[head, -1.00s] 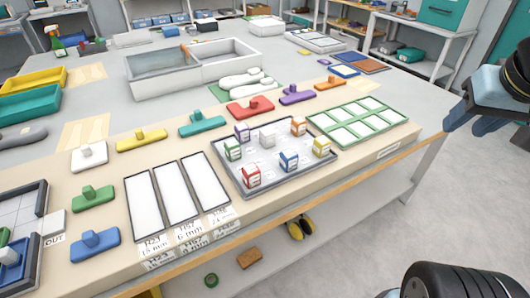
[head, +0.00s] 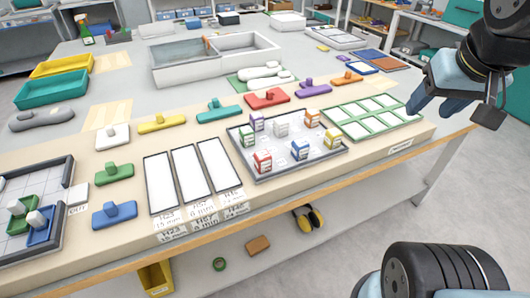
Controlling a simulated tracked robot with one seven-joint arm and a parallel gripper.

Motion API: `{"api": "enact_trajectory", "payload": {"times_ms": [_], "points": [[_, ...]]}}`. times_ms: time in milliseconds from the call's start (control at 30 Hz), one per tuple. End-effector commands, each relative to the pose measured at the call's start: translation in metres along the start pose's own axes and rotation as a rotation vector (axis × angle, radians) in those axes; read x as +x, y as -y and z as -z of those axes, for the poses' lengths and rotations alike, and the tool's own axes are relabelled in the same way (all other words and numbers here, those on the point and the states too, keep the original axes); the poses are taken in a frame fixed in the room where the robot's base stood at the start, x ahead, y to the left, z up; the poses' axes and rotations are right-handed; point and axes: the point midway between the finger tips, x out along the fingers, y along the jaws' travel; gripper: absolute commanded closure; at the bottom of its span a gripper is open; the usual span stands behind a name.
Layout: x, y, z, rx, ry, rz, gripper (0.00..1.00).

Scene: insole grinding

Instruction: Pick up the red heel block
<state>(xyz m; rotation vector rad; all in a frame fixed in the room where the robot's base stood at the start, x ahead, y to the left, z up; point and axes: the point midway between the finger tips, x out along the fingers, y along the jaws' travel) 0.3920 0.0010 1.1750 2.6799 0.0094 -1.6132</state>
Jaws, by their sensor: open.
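A small red block (head: 262,162) with a white label face stands upright in the front left part of a grey-rimmed tray (head: 290,174). A flat red piece with a knob (head: 267,99) lies behind that tray on the table. I cannot tell from the picture alone which is called the heel block; the small block matches the word best. My gripper (head: 427,105) is at the right, above the table's right end, open and empty. It is well apart from both red things, with the green-framed tray between it and the grey-rimmed tray.
A green-framed tray (head: 372,117) lies to the right. White panels (head: 190,178) lie left. A grey basin (head: 214,60) stands behind.

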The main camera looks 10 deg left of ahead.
Motion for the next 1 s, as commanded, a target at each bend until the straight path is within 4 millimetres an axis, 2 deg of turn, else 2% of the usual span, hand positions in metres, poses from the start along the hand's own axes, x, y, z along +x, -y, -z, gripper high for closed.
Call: {"api": "enact_trajectory", "payload": {"times_ms": [33, 200, 467, 767, 1000], "points": [[0.002, 0.003, 0.003, -0.023, 0.009, -0.002, 0.41], [0.014, 0.025, 0.018, -0.215, 0.08, -0.018, 0.28], [0.046, 0.085, 0.048, -0.684, 0.227, -0.036, 0.28], [0.087, 0.175, 0.061, -1.241, 0.367, -0.014, 0.28], [0.119, 0.257, 0.049, -1.682, 0.453, 0.032, 0.28]]}}
